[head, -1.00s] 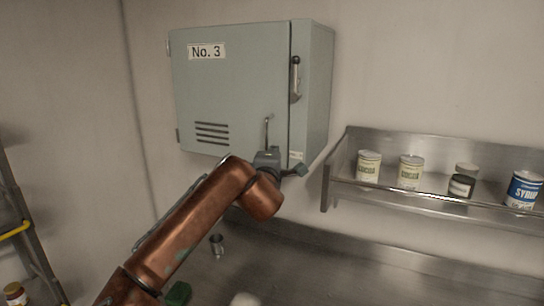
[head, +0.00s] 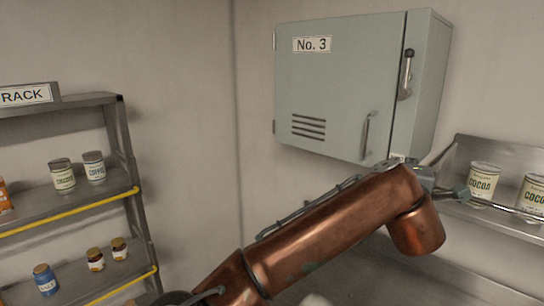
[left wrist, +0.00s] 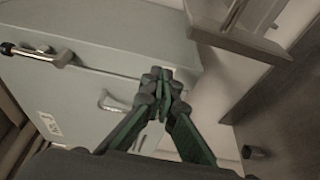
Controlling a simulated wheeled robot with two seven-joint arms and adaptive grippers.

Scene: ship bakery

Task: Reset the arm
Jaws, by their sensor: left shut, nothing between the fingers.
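My left arm is copper-coloured and reaches across the head view from the bottom middle to the right. My left gripper (head: 450,178) is partly hidden behind the arm's end, below the cabinet's lower right corner and in front of the wall shelf. In the left wrist view the gripper (left wrist: 161,76) has its green-sided fingers together, with nothing between them. The grey-green cabinet (head: 335,82) marked No. 3 hangs on the wall with its door shut. Its pull handle (head: 367,135) and side lever (head: 407,75) show. My right gripper is not in view.
A metal wall shelf (head: 510,153) with cocoa cans (head: 484,183) is at the right, close to my gripper in the picture. A rack (head: 75,107) with jars and cans stands at the left. Bare wall lies between rack and cabinet.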

